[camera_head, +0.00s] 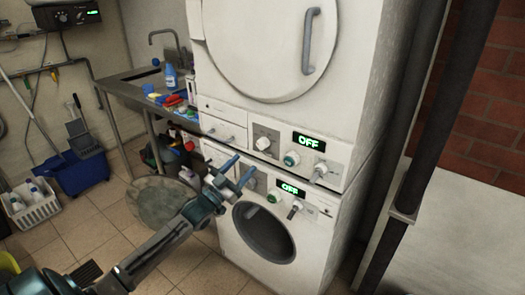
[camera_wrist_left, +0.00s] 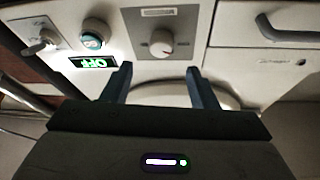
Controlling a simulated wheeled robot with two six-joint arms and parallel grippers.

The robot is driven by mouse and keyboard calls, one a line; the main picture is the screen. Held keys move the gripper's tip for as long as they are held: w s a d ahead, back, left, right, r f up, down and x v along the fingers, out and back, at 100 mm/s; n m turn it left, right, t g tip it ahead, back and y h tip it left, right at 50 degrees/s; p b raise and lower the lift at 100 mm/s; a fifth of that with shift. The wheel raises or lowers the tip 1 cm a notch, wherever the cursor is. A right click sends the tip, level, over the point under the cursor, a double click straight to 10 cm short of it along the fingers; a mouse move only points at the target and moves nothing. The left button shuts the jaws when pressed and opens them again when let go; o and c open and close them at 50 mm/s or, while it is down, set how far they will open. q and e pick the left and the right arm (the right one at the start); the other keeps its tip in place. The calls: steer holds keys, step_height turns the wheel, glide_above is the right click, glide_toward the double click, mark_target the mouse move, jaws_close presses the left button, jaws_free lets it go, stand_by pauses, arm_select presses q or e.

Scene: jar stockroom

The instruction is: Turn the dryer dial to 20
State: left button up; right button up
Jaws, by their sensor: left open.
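The dryer is the upper white machine (camera_head: 255,50) of a stacked pair. Its dial (camera_head: 265,143) is a round light knob on a grey plate, left of a lit display (camera_head: 309,141) reading OFF. In the left wrist view the dial (camera_wrist_left: 161,43) appears upside down, with a small red mark at its edge; I cannot read a number. My left gripper (camera_head: 246,163) is open and empty in front of the panels. In the wrist view its fingertips (camera_wrist_left: 160,70) are on either side of the dial's column, apart from the dial. My right gripper is not in view.
The washer (camera_head: 225,235) below has a similar panel, its display (camera_head: 290,189) also reading OFF. A green knob (camera_head: 291,158) and a lever (camera_head: 318,172) are right of the dryer dial; drawers (camera_head: 222,130) are left. A sink bench (camera_head: 130,82) with bottles stands further left.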

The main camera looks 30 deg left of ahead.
mark_target(260, 147)
arm_select(q)
steer(key=p+x, duration=0.1)
steer(key=x, duration=0.6)
steer(key=shift+r, duration=0.1)
steer(key=shift+w+p, duration=0.3)
steer(key=shift+w, duration=0.3)
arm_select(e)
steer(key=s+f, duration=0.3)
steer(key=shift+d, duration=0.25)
arm_select(q)
steer(key=c, duration=1)
